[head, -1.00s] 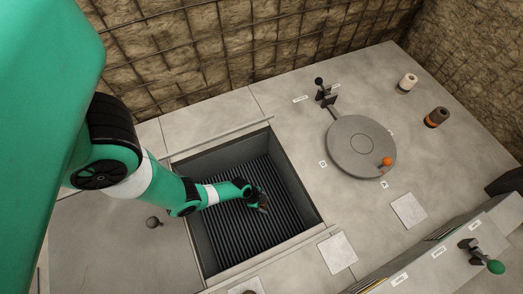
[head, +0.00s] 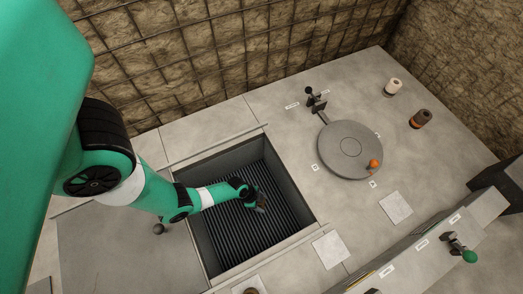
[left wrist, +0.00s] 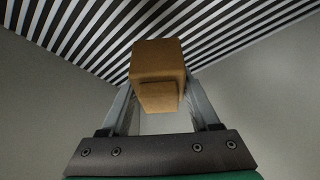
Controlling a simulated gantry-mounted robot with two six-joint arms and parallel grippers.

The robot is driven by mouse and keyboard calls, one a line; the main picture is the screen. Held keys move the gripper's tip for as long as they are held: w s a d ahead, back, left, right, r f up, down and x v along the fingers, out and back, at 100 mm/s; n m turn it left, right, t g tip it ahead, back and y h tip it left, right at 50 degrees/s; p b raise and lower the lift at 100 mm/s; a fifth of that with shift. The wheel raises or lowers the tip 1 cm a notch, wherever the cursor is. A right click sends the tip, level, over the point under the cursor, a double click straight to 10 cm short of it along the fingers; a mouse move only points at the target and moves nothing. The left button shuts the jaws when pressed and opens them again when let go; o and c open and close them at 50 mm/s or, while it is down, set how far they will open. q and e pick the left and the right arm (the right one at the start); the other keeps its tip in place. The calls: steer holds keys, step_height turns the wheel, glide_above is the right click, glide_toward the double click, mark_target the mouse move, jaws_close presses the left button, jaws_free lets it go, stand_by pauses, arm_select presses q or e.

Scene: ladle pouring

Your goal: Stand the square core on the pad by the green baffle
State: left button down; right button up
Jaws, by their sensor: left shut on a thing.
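The square core (left wrist: 158,66) is a tan-brown block with a smaller step on its near face, seen in the left wrist view. My left gripper (left wrist: 160,100) is shut on it, one finger along each side. In the head view my left gripper (head: 260,204) hangs over the slatted pit, and the core is too dark and small there to make out clearly. A green-knobbed lever (head: 469,256) stands at lower right. Pale square pads lie on the bench, one (head: 396,208) right of the pit and one (head: 331,250) at its lower right corner. My right gripper is out of view.
The pit (head: 291,177) has raised walls around the gripper. A round grey disc (head: 349,151) with an orange knob (head: 374,163) lies right of it. A white spool (head: 393,87) and a brown one (head: 420,119) stand beyond. A dark block (head: 498,183) is at the right edge.

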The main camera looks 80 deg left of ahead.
arm_select(q)
step_height(320, 180, up, 3)
steer(key=shift+r+p, duration=0.15)
steer(key=shift+p, duration=0.45)
